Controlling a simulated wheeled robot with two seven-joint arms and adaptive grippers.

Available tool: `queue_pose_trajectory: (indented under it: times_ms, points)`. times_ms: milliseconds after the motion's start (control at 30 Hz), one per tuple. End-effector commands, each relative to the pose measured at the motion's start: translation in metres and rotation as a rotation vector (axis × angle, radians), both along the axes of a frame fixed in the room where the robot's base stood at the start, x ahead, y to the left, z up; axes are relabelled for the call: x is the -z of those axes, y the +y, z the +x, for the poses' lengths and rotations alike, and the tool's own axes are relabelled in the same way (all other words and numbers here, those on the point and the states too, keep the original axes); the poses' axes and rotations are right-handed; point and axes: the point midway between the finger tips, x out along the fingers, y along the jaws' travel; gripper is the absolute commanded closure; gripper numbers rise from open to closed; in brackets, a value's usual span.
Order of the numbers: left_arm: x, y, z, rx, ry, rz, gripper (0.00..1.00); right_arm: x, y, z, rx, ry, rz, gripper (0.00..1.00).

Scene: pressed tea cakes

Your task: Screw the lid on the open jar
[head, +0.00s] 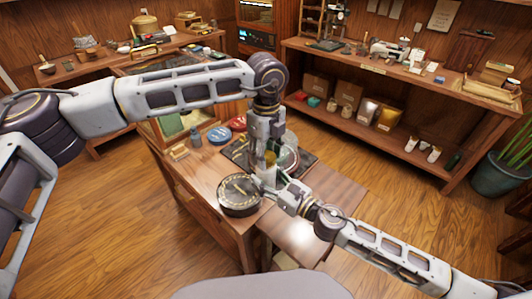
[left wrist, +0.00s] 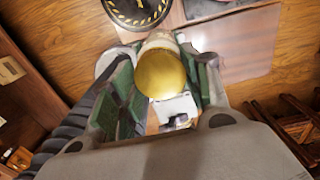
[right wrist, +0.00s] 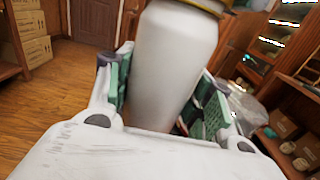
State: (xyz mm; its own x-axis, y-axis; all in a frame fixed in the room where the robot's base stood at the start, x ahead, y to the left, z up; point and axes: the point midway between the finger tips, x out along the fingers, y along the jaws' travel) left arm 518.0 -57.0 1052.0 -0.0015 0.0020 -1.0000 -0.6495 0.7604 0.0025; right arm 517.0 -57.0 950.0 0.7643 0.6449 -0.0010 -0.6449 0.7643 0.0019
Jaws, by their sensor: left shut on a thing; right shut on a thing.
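A pale jar (right wrist: 175,60) stands between the fingers of my right gripper (right wrist: 165,100), which is shut on its body. A gold round lid (left wrist: 163,75) is between the green-padded fingers of my left gripper (left wrist: 160,92), which is shut on it. In the left wrist view the lid covers the jar's mouth, with the pale jar wall showing beyond it. A gold rim edge shows at the jar's top in the right wrist view. I cannot tell whether the lid is seated. In the head view my left gripper (head: 268,150) is above my right gripper (head: 275,178), over the table.
A round dark dial (head: 239,193) lies at the front of the wooden table (head: 310,215). A dark tray (head: 240,152), a blue tin (head: 218,135) and a red tin (head: 238,123) are behind. The table's right front is clear. Shelves (head: 400,120) stand at the back right.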

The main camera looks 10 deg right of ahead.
Motion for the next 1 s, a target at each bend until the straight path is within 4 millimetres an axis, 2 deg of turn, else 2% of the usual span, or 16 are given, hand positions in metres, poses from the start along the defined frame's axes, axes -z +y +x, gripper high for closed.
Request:
queue_pose_trajectory:
  times_ms: [267, 1000]
  points:
    - [0.0, -0.0002, 0.0001, 0.071, 0.0, 0.0, 0.81, -0.001, 0.0004, 0.0, -0.001, -0.002, 0.001, 1.0]
    - [0.0002, -0.0001, 0.0002, 0.659, 0.001, -0.001, 0.81, -0.0011, 0.0004, -0.0001, -0.001, -0.002, 0.001, 1.0]
